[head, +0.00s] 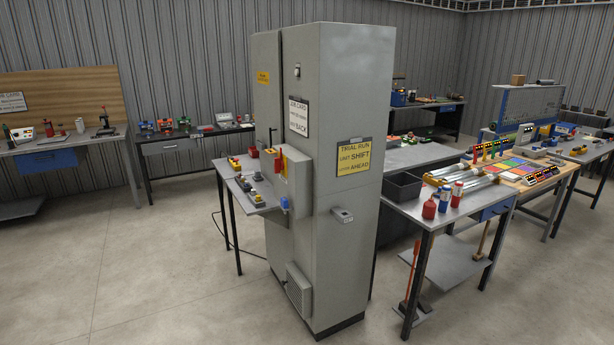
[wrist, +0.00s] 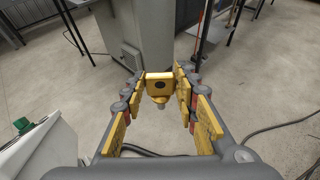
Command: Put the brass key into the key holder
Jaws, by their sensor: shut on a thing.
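In the wrist view my gripper (wrist: 160,88) is shut on a yellow, brass-coloured piece with a round dark spot, which I take to be the brass key (wrist: 159,76). A short pale stub shows below its yellow head. My gripper and the key do not show in the head view. A small grey bracket with a pale label (head: 342,214) sticks out from the right face of the tall grey cabinet (head: 345,120). It looks like the key holder, but its label is too small to read. I cannot make out the bracket in the wrist view.
A table with red and blue bottles (head: 429,208) and a dark bin (head: 403,187) stands close on the right. The floor (head: 150,280) in front is clear.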

